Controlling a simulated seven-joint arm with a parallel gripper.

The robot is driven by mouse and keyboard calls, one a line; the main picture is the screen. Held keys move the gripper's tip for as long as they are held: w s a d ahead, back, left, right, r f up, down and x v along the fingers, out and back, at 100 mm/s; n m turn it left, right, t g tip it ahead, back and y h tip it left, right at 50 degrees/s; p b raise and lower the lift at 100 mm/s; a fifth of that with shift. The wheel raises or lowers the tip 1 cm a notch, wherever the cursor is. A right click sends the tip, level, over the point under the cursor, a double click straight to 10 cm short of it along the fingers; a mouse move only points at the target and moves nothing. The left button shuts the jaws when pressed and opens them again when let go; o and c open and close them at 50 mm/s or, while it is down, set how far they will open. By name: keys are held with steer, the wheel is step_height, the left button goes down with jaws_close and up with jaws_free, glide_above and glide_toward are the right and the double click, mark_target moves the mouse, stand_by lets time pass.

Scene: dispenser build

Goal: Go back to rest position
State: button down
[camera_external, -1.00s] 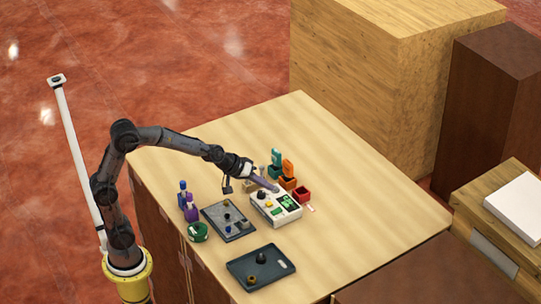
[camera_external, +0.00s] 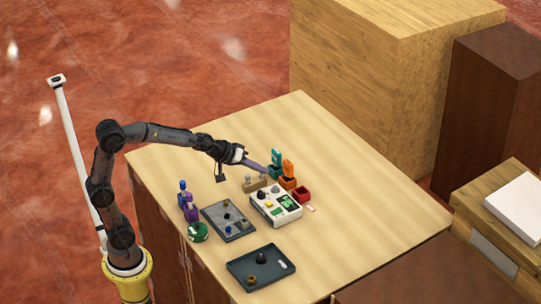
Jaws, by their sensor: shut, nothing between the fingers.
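My gripper (camera_external: 265,170) is shut and empty. It hangs in the air over the table, above and behind the white box with green parts (camera_external: 270,212). Its purple-grey fingers point right, towards the teal dispenser (camera_external: 276,163) and the orange dispenser (camera_external: 288,172). In the picture the fingertips are close to the teal dispenser; I cannot tell whether they touch it. My arm reaches in from the left, with its elbow raised.
A grey tray (camera_external: 213,212) with small parts, a dark tray (camera_external: 285,272), a green round container (camera_external: 198,233), purple and blue bottles (camera_external: 190,208) and a red box (camera_external: 302,194) stand on the wooden table (camera_external: 350,210). The table's right side is clear.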

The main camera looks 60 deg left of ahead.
steer(key=s+a+r+m, duration=0.1)
steer(key=s+a+r, duration=0.2)
steer(key=s+r, duration=0.35)
steer(key=s+a+f+m+g+y, duration=0.1)
steer(key=s+f, duration=0.4)
steer(key=s, duration=0.6)
steer(key=s+a+f+m+g+y, duration=0.1)
steer(key=s+a+f+m+g, duration=0.2)
steer(key=s, duration=0.9)
step_height(320, 180, down, 2)
steer(key=shift+s+a+f+m+y, duration=0.2)
steer(key=shift+s+a+m+y, duration=0.15)
steer(key=shift+a, duration=0.5)
